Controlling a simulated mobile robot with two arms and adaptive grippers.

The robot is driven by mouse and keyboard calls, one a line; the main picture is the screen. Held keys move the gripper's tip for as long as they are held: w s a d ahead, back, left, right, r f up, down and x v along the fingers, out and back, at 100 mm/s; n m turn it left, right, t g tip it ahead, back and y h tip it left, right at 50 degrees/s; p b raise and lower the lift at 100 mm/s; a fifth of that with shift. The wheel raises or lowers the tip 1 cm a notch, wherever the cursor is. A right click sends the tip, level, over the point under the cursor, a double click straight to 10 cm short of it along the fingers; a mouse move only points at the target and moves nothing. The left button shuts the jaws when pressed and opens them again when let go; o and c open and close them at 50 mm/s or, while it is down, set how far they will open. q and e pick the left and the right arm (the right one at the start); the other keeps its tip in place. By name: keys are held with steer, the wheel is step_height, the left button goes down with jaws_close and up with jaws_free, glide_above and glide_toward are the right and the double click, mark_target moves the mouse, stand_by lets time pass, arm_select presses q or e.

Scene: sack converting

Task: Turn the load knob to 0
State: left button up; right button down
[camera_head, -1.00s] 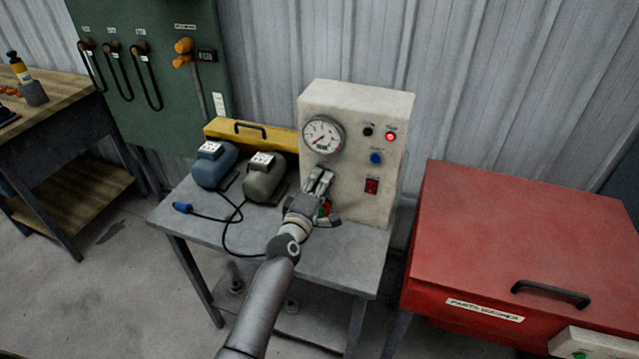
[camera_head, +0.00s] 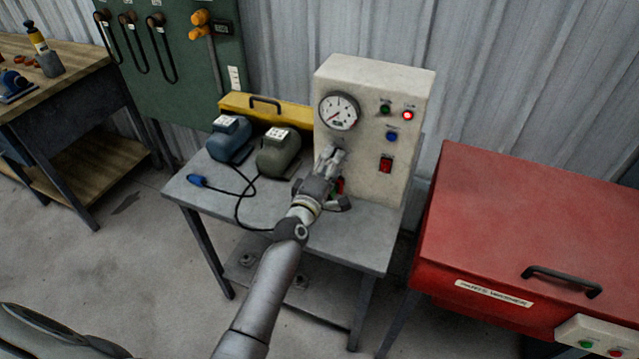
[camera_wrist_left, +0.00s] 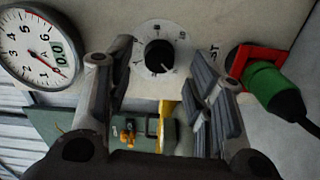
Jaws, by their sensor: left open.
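The load knob (camera_wrist_left: 159,54) is black on a round white dial (camera_wrist_left: 148,70) with printed marks, on the cream test panel (camera_head: 361,79). It shows in the left wrist view; its exact setting is too small to read. In the head view my gripper hides it. My left gripper (camera_head: 333,155) is in front of the panel, below the gauge (camera_head: 339,111). In the left wrist view the left gripper (camera_wrist_left: 160,82) is open, one finger on each side of the knob in the picture. Contact cannot be told. My right gripper is not in view.
A green plug (camera_wrist_left: 265,84) in a red socket (camera_wrist_left: 240,62) is close to the right finger. The wrist view's gauge (camera_wrist_left: 35,48) has a 0.0 display. Blue (camera_head: 229,139) and olive (camera_head: 277,154) motors stand left on the bench (camera_head: 232,193). A red parts washer (camera_head: 530,220) stands right.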

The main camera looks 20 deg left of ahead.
arm_select(q)
steer(key=s, duration=1)
steer(key=shift+a, duration=0.15)
